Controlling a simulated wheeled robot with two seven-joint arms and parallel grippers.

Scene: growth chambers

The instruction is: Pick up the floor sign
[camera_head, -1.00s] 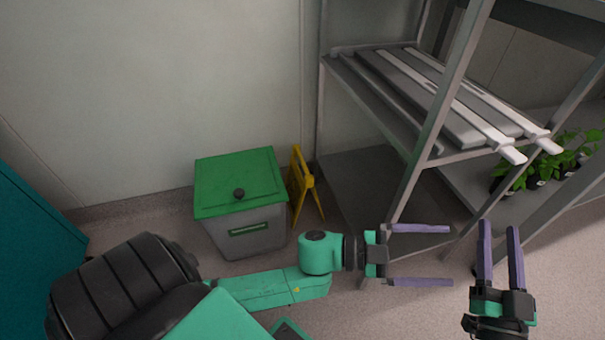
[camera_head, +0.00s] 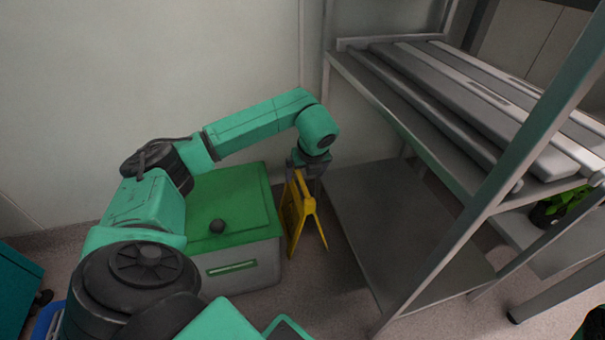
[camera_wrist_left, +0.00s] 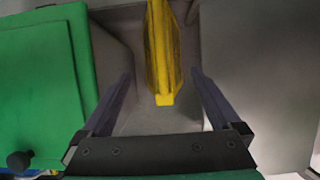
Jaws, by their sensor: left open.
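The yellow floor sign (camera_head: 296,213) stands upright on the floor in an A shape, between the green-lidded bin and the metal shelf. My left gripper (camera_head: 307,178) points down over the top of the sign. In the left wrist view, the sign (camera_wrist_left: 164,60) lies between the two open fingers of my left gripper (camera_wrist_left: 163,95), with a gap on both sides. My right gripper does not show; only a dark bit of what may be my right arm is at the lower right corner of the head view.
The grey bin with a green lid (camera_head: 240,205) stands close to the sign's left. The metal shelf rack (camera_head: 390,225) is close on its right. The wall (camera_head: 240,60) is behind.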

